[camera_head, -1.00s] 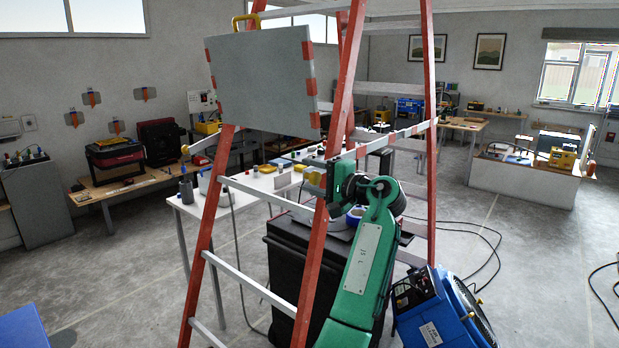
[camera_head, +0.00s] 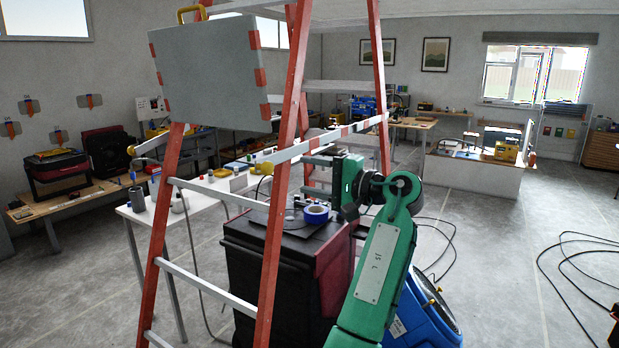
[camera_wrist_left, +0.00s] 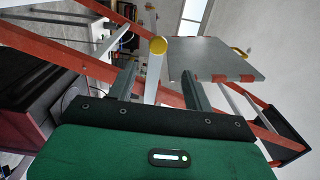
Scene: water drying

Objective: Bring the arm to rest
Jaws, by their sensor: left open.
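My left arm is green and comes up from the bottom in the head view. My left gripper (camera_head: 308,176) is open, its fingers pointing left, close to the right front rail of the red and white stepladder (camera_head: 285,165). I cannot tell whether they touch. In the left wrist view the open left gripper (camera_wrist_left: 158,88) has two dark fingers well apart. A white bar with a round yellow end (camera_wrist_left: 158,45) shows in the gap between them, seemingly beyond the tips. My right gripper is in neither view.
Below are a black cabinet (camera_head: 265,265) bearing a blue tape roll (camera_head: 316,214) and a blue machine (camera_head: 425,315). A white table (camera_head: 150,212) stands behind. Black cables (camera_head: 570,275) lie on the right floor.

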